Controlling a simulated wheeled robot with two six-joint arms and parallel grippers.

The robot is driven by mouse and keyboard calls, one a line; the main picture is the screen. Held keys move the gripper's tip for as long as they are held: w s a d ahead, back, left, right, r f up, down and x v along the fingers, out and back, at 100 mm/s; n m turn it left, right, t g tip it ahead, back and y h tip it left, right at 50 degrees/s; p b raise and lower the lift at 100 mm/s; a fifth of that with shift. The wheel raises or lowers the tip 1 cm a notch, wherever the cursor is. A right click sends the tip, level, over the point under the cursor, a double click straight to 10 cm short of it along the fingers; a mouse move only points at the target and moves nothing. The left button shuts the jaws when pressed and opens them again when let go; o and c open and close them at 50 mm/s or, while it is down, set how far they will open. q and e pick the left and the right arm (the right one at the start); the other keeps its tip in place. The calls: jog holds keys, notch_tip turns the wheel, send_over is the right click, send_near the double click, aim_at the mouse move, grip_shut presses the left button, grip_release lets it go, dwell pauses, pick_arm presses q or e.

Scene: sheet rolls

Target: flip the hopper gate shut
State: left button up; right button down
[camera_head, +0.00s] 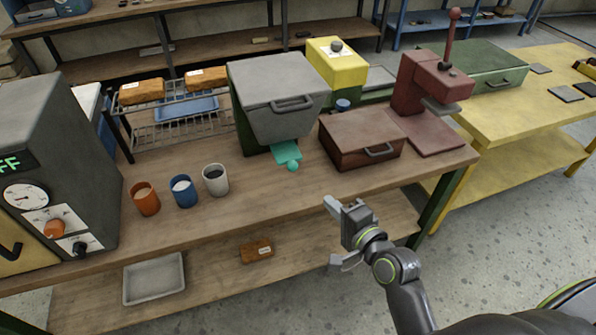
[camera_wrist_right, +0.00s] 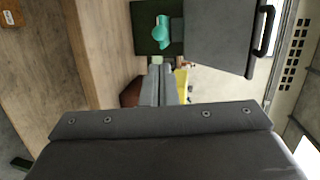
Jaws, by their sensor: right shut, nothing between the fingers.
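The grey hopper (camera_head: 277,95) stands on the wooden bench, with a handle on its front. The teal gate (camera_head: 286,151) sticks out under the hopper's front, with a round teal knob (camera_head: 292,166) at its lower end. In the right wrist view the teal gate and knob (camera_wrist_right: 161,31) show at the top centre, against a dark green panel beside the grey hopper (camera_wrist_right: 222,35). My right gripper (camera_head: 331,203) is shut and empty, in front of the bench, apart from and to the lower right of the gate. Its fingertips (camera_wrist_right: 161,66) point toward the gate. My left gripper is not in view.
An orange cup (camera_head: 145,199), a blue cup (camera_head: 183,191) and a white cup (camera_head: 215,180) stand left of the gate. A brown box (camera_head: 361,140) sits right of the hopper, beside a red press (camera_head: 420,85). The bench front below the gate is clear.

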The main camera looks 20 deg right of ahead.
jog(key=p, duration=0.2)
send_near(295, 161)
jog(key=w, duration=0.1)
jog(key=w+a+f, duration=0.1)
jog(key=w+f, duration=0.1)
jog(key=shift+w+a, duration=0.2)
jog(key=shift+a, duration=0.15)
jog(key=shift+w+a+f, duration=0.2)
jog(key=shift+w+f, duration=0.05)
jog(key=shift+w, duration=0.45)
jog(key=shift+w, duration=0.1)
jog(key=shift+w+r+p, duration=0.1)
jog(key=shift+w+p, duration=0.2)
jog(key=shift+w, duration=0.1)
jog(key=w, duration=0.4)
jog(key=shift+w, duration=0.15)
jog(key=shift+r, duration=0.1)
